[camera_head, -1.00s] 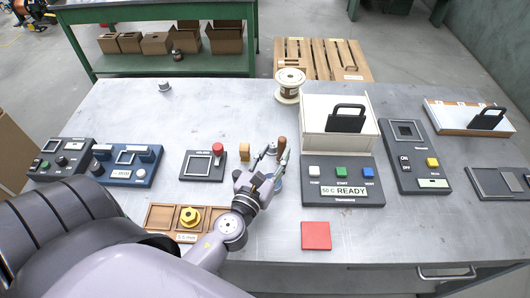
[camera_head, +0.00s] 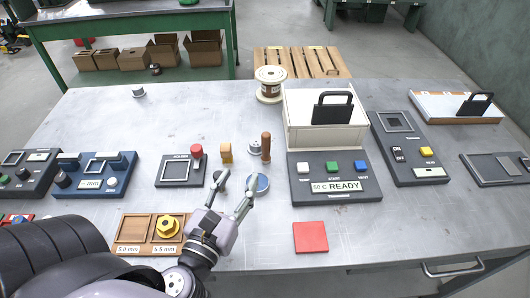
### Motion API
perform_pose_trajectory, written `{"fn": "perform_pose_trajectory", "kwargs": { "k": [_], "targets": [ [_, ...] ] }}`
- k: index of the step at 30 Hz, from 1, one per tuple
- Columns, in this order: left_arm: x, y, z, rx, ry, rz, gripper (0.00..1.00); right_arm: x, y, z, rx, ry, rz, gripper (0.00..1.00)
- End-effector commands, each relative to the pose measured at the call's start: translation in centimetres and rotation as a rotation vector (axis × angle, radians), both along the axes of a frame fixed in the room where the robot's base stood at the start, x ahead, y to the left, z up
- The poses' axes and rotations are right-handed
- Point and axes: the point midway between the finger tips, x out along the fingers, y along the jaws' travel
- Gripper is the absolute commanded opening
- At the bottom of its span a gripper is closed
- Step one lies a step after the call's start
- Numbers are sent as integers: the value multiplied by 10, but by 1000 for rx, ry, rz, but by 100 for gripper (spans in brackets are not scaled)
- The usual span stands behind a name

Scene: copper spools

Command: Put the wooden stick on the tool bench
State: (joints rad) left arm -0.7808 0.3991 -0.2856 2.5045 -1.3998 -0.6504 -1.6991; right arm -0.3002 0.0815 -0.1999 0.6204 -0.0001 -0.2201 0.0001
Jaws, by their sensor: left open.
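A brown wooden stick (camera_head: 266,146) with a rounded top stands upright on the grey metal tool bench (camera_head: 400,228), near the middle. My left gripper (camera_head: 238,179) is open with nothing between its fingers. It is in front of the stick and a little to its left, apart from it. A round blue-rimmed thing (camera_head: 262,184) is by its right fingertip and partly hidden. My right gripper is not in view.
A grey knob (camera_head: 254,148) and a small tan block (camera_head: 226,153) stand left of the stick. A heater box marked READY (camera_head: 333,186) is to the right, a red square (camera_head: 310,237) in front. A wooden tray (camera_head: 133,231) lies front left.

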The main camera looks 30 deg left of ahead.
Motion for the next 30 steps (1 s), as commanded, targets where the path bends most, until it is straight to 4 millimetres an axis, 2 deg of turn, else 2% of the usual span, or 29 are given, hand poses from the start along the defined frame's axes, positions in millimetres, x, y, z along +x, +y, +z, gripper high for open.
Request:
{"fn": "perform_pose_trajectory", "kwargs": {
  "k": [2,6,15,26,30],
  "targets": [
    [13,2,2,3,-7,0,43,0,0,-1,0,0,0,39],
    [37,6,6,4,-5,0,43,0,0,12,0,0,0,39],
    [90,14,4,4,-3,0,43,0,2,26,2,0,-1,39],
    [120,17,-3,2,-2,0,43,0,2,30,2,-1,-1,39],
    [141,18,-11,3,-1,1,43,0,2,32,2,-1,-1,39]
  ]
}}
